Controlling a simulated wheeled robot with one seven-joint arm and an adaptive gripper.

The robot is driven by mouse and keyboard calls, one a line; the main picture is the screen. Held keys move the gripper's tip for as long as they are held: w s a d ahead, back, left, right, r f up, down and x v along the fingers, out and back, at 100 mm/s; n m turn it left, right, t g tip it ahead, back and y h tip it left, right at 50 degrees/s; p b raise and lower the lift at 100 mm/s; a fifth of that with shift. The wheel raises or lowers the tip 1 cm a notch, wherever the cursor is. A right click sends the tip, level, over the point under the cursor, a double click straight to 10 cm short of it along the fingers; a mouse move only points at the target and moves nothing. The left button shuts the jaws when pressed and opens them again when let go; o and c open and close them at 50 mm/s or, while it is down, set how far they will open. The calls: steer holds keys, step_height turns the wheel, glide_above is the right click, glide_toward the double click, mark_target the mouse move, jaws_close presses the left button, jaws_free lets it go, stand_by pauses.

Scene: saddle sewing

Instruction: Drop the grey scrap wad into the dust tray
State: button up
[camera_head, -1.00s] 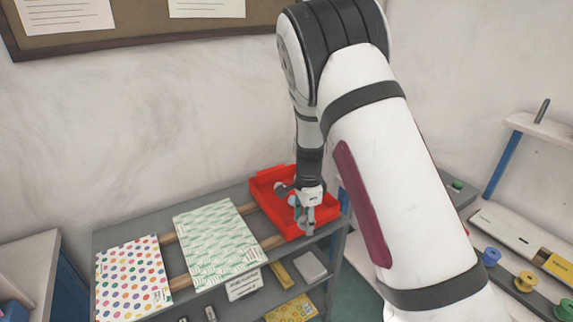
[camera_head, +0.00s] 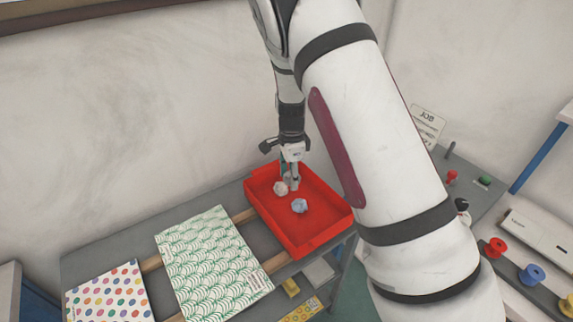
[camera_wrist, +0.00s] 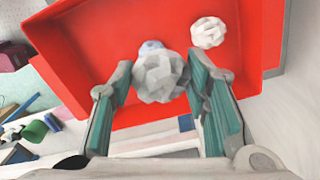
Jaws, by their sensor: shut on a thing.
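The red dust tray (camera_head: 318,238) sits on the grey shelf top, and its red floor (camera_wrist: 100,60) fills much of the wrist view. My gripper (camera_head: 291,184) points down over the back part of the tray. In the wrist view my gripper (camera_wrist: 160,78) is shut on the grey scrap wad (camera_wrist: 160,76), a faceted ball between the teal finger pads. I cannot make out the held wad in the head view. A whitish wad (camera_head: 281,188) and a pale blue wad (camera_head: 299,206) lie in the tray. The grey wad partly hides the blue wad (camera_wrist: 151,45) in the wrist view.
A green-patterned sheet (camera_head: 212,262) and a dotted sheet (camera_head: 108,293) lie left of the tray. The wall stands behind. At right are a job card (camera_head: 426,124) and red (camera_head: 495,248) and blue (camera_head: 531,274) spools.

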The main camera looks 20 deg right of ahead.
steer(key=shift+w+f+b, duration=0.1)
steer(key=shift+f+b, duration=0.6)
steer(key=shift+f, duration=2.25)
steer(key=o, duration=0.8)
step_height(320, 180, up, 12)
